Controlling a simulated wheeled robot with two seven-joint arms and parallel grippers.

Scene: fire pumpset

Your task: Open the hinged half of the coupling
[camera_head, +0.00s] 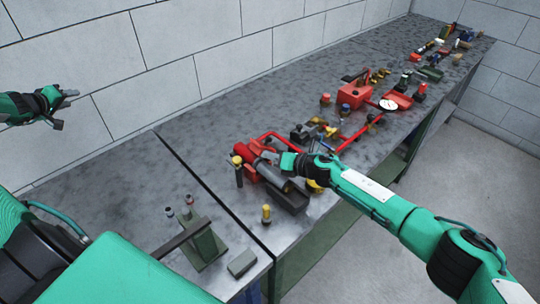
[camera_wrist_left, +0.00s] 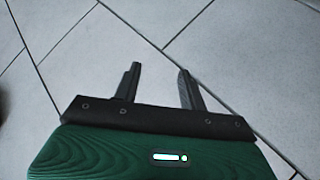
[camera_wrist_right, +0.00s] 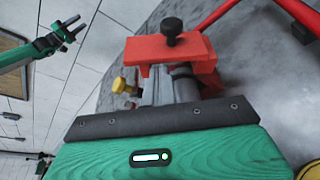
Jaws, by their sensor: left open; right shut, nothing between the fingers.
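The coupling, a red clamp-like piece (camera_wrist_right: 165,52) with a black knob (camera_wrist_right: 172,26) on top, is just ahead of my right gripper in the right wrist view. I cannot tell which part is its hinged half.
A yellow-topped dark post (camera_head: 238,172) stands left of the assembly and another yellow-topped piece (camera_head: 266,214) in front. A green stand (camera_head: 205,246) is on the near table. Red pipes and several fittings crowd the bench to the right. The bench behind, along the wall, is clear.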

